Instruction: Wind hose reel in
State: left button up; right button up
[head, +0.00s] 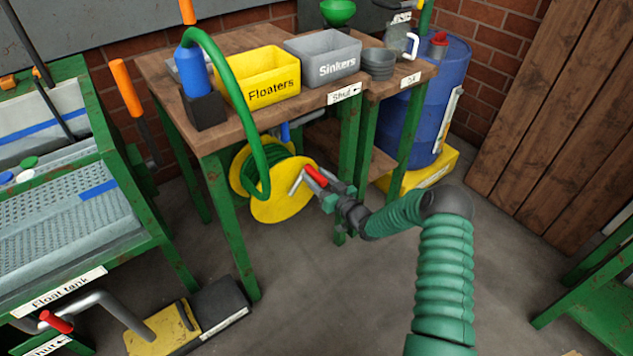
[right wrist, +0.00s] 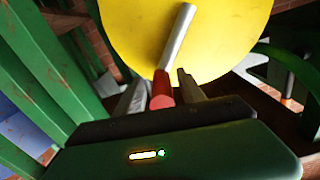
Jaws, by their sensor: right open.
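The yellow hose reel (head: 285,207) sits under the wooden table, with green hose (head: 256,160) wound on it and one length rising to a blue nozzle piece (head: 192,72) on the table. A silver crank (head: 297,183) with a red handle (head: 316,176) sticks out from the reel's near face. My right gripper (head: 322,187) is at the red handle. In the right wrist view the red handle (right wrist: 162,92) lies between the open fingers (right wrist: 160,88), with the yellow disc (right wrist: 215,40) beyond. I cannot tell whether either finger touches it. My left gripper is not in view.
Green table legs (head: 230,225) stand close on both sides of the reel. The table holds a yellow Floaters bin (head: 262,92) and a grey Sinkers bin (head: 330,68). A blue barrel (head: 440,95) stands behind right. The float tank (head: 80,240) is at left.

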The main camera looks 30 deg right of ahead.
jog(key=shift+w, duration=0.1)
grip_shut()
dwell(1.4)
